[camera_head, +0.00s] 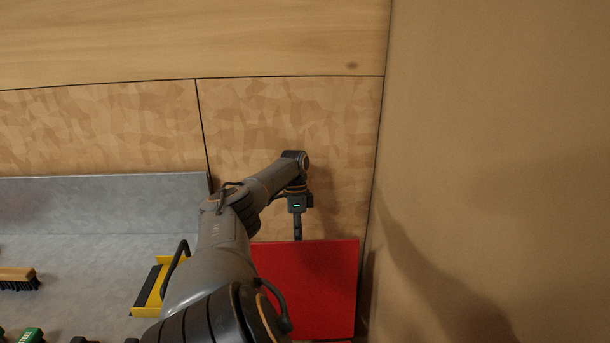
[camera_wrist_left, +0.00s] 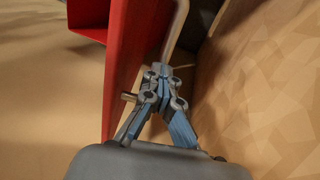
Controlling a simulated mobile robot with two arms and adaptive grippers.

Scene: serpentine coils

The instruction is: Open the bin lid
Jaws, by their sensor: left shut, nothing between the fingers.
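The red bin lid (camera_head: 315,285) shows as a flat red panel at the lower middle of the head view, partly hidden by my left arm. My left gripper (camera_head: 298,237) points down at the lid's far edge, beside the wall. In the left wrist view the gripper (camera_wrist_left: 165,73) is shut and empty, with its fingertips close beside a red panel (camera_wrist_left: 130,60). A thin pale bar (camera_wrist_left: 179,28) runs just beyond the fingertips. I cannot tell whether the fingers touch the panel or the bar. My right gripper is not in view.
A grey counter (camera_head: 110,220) with a raised back is on the left. It holds a yellow-and-black tool (camera_head: 148,300), a brush (camera_head: 18,277) and a green item (camera_head: 30,335). A patterned wall (camera_head: 340,140) stands behind the lid, and a plain brown wall (camera_head: 500,120) closes off the right.

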